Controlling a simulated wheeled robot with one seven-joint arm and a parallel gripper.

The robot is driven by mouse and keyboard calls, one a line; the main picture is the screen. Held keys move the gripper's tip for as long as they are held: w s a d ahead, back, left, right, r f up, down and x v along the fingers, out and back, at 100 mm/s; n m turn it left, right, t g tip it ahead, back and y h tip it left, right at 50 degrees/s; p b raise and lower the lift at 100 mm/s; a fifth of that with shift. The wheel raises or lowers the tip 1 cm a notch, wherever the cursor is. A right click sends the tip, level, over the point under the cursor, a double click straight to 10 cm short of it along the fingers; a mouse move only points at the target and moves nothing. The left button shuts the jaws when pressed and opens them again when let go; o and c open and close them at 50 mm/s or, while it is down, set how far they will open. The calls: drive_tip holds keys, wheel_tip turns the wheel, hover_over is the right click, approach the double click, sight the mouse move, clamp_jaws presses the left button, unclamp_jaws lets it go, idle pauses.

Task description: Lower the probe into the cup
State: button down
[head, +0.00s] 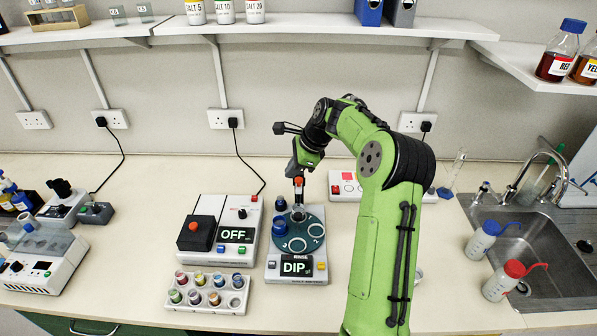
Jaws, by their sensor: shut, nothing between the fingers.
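A grey device (318,262) stands on the bench in the head view, with a round teal plate (301,251) on top.
A white box reading "OFF" (235,235) stands close on the left. A white tray of several coloured pots (236,306) lies in front of it. A white box with a red button (346,177) is behind my arm. A sink (540,265) is at right.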

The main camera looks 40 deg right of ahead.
drive_tip(key=d+f+m+t+y+p, duration=0.1)
drive_tip(key=d+f+m+p, duration=0.1)
drive_tip(key=d+m, duration=0.4)
drive_tip(key=d, duration=0.3)
drive_tip(key=shift+f+t, duration=0.25)
drive_tip(key=shift+t, duration=0.05)
drive_tip(key=shift+d, duration=0.1)
